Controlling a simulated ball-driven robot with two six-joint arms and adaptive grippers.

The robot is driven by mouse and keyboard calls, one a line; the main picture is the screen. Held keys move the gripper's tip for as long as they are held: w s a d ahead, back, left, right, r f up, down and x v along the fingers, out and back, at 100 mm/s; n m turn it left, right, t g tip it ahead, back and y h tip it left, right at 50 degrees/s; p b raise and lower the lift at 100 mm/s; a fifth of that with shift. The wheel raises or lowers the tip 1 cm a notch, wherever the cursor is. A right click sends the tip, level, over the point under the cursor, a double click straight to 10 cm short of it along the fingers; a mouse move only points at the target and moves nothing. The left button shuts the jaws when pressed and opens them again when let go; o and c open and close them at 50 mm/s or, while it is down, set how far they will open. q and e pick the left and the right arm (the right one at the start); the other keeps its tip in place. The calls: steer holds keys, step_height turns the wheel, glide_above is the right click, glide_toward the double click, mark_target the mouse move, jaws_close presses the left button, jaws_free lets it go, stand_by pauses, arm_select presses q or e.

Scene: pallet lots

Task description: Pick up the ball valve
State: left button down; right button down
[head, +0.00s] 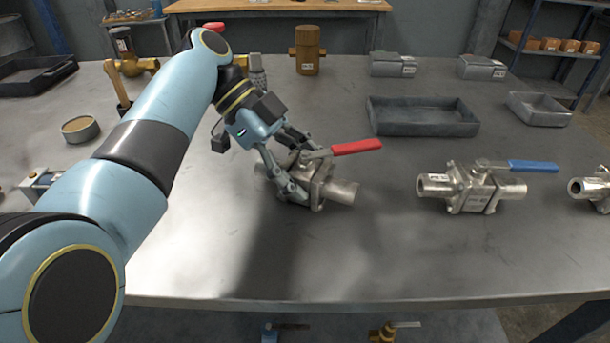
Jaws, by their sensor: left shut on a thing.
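A steel ball valve with a red lever handle (340,190) is on the grey metal table, left of the middle of the head view. My left gripper (292,172) is shut on its left part, with fingers on the near and far sides. The fingers hide some of the valve body. I cannot tell whether the valve touches the table. A second steel ball valve with a blue lever handle (472,188) lies to the right, apart from the gripper. My right gripper is not in view.
A third valve (592,187) is cut off at the right edge. A dark tray (422,118) and a smaller grey tray (539,109) stand behind the valves. A brass fitting (307,52) stands at the back. A round tin (80,129) is at the left. The table front is clear.

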mark_target(308, 152)
arm_select(q)
steer(key=shift+r, duration=0.15)
step_height(308, 152, up, 4)
steer(key=shift+r+p, duration=0.2)
steer(key=shift+p, duration=0.2)
step_height(308, 152, up, 5)
steer(key=p, duration=0.3)
steer(key=shift+f+p, duration=0.2)
steer(key=shift+p, duration=0.2)
steer(key=shift+r+p, duration=0.5)
steer(key=shift+f, duration=0.1)
steer(key=shift+f, duration=0.1)
steer(key=shift+f+b, duration=2.6)
steer(key=shift+f, duration=1.9)
steer(key=shift+f, duration=0.4)
